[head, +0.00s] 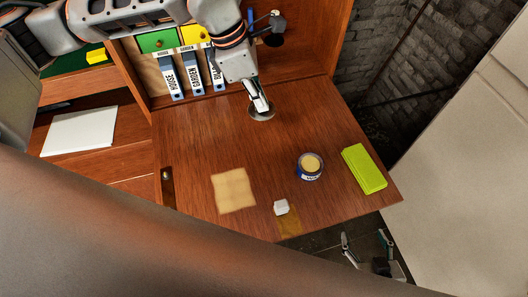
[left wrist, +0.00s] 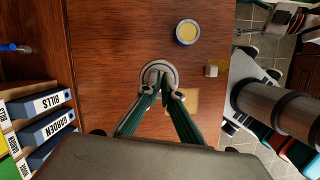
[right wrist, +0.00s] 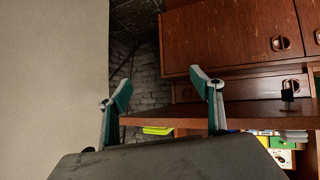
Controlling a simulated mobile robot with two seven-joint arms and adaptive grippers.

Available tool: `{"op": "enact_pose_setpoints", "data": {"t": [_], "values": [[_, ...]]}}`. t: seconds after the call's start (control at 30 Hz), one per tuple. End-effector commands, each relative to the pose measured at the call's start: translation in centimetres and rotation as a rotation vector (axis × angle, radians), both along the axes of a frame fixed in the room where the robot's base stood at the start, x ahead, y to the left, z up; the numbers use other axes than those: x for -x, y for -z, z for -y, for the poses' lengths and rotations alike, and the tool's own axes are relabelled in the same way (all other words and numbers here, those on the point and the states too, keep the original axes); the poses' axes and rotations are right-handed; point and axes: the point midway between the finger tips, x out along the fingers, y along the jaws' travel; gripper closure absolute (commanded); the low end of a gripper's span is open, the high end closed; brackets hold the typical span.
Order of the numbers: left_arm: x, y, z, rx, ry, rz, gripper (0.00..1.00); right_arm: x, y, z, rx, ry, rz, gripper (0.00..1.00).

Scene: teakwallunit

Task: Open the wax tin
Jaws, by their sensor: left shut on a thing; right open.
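The wax tin (head: 309,170) stands upright on the wooden desk flap, its round top showing pale yellow wax inside a dark blue rim. It also shows in the left wrist view (left wrist: 187,32). A round silvery lid (head: 254,116) is apart from the tin, further back on the flap. My left gripper (head: 262,108) points down at the lid and is shut on it; the lid also shows around the fingertips in the left wrist view (left wrist: 146,72). I cannot tell whether the lid touches the wood. My right gripper (head: 363,236) is open and empty, beyond the flap's front edge.
A yellow-green block (head: 364,168) lies right of the tin. A tan cloth square (head: 234,190) and a small white block (head: 281,207) lie near the front edge. Several labelled binders (head: 192,71) stand at the back. The flap between lid and tin is clear.

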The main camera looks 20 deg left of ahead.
Motion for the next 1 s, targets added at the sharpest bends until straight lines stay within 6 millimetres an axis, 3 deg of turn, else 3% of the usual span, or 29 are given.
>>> {"op": "enact_pose_setpoints", "data": {"t": [0.2, 0.33, 0.8, 1.0], "values": [[0.1, -0.8, 0.8, 0.0, -0.177, -0.001, 1.0, 0.5, 0.0, -0.1, -0.005, 0.003, -0.012, 0.35], [0.1, 0.4, 0.8, -0.002, -0.206, -0.007, 1.0, 0.5, 0.0, -0.1, -0.007, 0.004, -0.012, 0.35], [0.2, 11.5, 0.9, -0.002, -0.206, -0.009, 1.0, 0.3, 0.6, 0.1, 0.004, 0.001, -0.011, 0.35], [0.1, 14.5, 0.8, -0.001, -0.205, -0.004, 1.0, 0.2, 0.7, 0.2, 0.007, 0.002, -0.009, 0.35]]}}
